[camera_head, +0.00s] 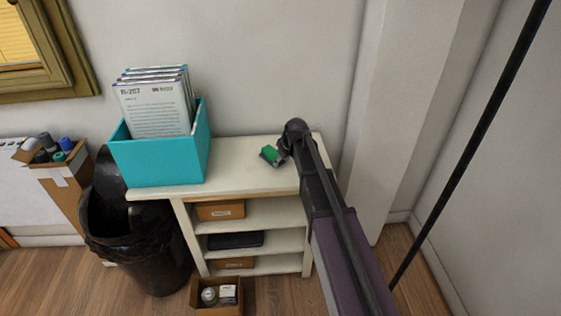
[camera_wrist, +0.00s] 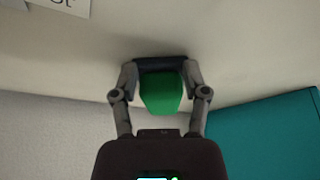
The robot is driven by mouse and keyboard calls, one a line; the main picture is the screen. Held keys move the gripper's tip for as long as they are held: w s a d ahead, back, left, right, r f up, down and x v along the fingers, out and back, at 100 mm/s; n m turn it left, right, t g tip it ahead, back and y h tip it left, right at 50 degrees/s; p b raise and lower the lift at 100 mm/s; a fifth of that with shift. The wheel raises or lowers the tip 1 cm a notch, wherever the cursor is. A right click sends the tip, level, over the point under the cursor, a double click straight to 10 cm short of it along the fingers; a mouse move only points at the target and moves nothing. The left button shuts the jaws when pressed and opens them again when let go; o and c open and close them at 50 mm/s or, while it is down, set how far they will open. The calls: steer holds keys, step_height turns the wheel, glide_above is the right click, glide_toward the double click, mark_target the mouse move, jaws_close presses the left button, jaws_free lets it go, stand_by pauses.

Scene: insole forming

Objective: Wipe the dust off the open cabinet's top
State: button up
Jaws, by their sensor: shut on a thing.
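The open cabinet has a pale top (camera_head: 236,168) and stands against the wall. My gripper (camera_wrist: 160,78) is shut on a green block (camera_wrist: 160,94) with a dark base. In the head view the green block (camera_head: 270,153) is at or just above the right half of the cabinet top, and my gripper (camera_head: 279,152) reaches it from the right. I cannot tell whether its dark base touches the surface. No dust can be made out at this size. My arm hides the top's right front corner.
A teal box (camera_head: 158,160) of upright documents fills the top's left part; it also shows in the wrist view (camera_wrist: 270,140). The shelves hold boxes (camera_head: 220,211) and a dark item (camera_head: 235,240). A black bin (camera_head: 140,245) stands left, a small open box (camera_head: 216,298) in front.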

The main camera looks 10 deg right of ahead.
steer(key=shift+d, duration=0.15)
step_height(320, 180, up, 6)
steer(key=p, duration=0.6)
stand_by(0.5)
step_height(320, 180, up, 3)
steer(key=p, duration=0.3)
stand_by(0.9)
